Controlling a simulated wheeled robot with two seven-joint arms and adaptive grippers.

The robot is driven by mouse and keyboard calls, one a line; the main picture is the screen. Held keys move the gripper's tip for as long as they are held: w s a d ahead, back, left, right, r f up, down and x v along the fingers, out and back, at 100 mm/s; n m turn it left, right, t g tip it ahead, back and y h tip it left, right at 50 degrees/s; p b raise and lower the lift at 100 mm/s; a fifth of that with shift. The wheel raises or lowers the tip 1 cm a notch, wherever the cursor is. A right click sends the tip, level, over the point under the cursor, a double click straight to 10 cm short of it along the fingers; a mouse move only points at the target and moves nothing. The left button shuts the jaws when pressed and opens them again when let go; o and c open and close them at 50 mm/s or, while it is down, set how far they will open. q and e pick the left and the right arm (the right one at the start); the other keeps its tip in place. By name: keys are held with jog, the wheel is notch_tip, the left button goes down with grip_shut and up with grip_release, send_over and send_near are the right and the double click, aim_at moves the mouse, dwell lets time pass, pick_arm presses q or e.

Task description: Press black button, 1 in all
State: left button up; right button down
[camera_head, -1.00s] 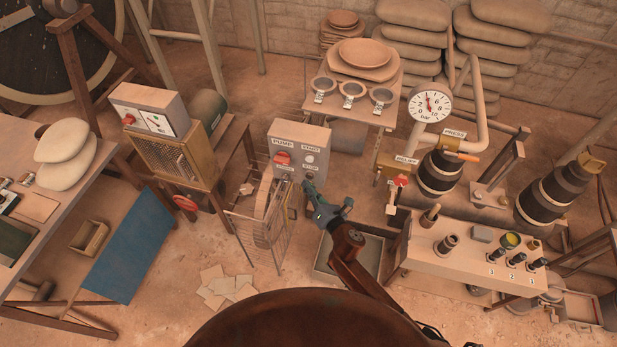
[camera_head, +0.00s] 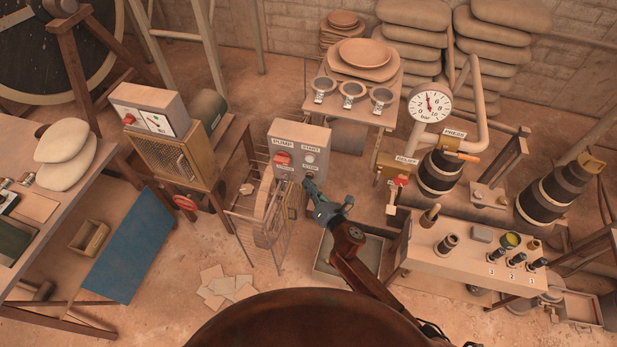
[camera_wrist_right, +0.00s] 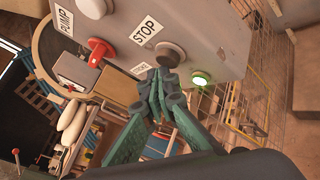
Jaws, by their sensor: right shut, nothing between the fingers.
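The grey pump control box (camera_head: 318,137) stands beyond the wire guard. In the right wrist view it shows large and tilted (camera_wrist_right: 215,25), with a dark round button (camera_wrist_right: 170,50) beside the STOP label. My right gripper (camera_head: 308,180) is shut and empty, its fingertips at the lower front of the box. In the right wrist view the fingertips (camera_wrist_right: 167,76) overlap the near edge of the dark button; I cannot tell whether they touch it. In the head view the gripper hides that button. My left gripper is not in view.
The wire guard (camera_head: 263,228) stands left of my right arm. A grey tray (camera_head: 325,272) lies under the arm, and a bench (camera_head: 440,262) with several fittings stands to its right.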

jog(key=shift+w+d, duration=0.2)
jog(key=shift+w, duration=0.3)
dwell(0.9)
jog(key=shift+s, duration=0.1)
jog(key=shift+s+a, duration=0.35)
jog(key=shift+s, duration=0.45)
jog(key=shift+s+a+p, duration=0.15)
jog(key=shift+s+a, duration=0.1)
jog(key=shift+s, duration=0.55)
jog(key=shift+s+a+p, duration=0.1)
jog(key=shift+s+a, duration=0.15)
jog(key=shift+s, duration=0.55)
jog(key=shift+s+a+p, duration=0.15)
jog(key=shift+s+a, duration=0.1)
jog(key=shift+s, duration=0.55)
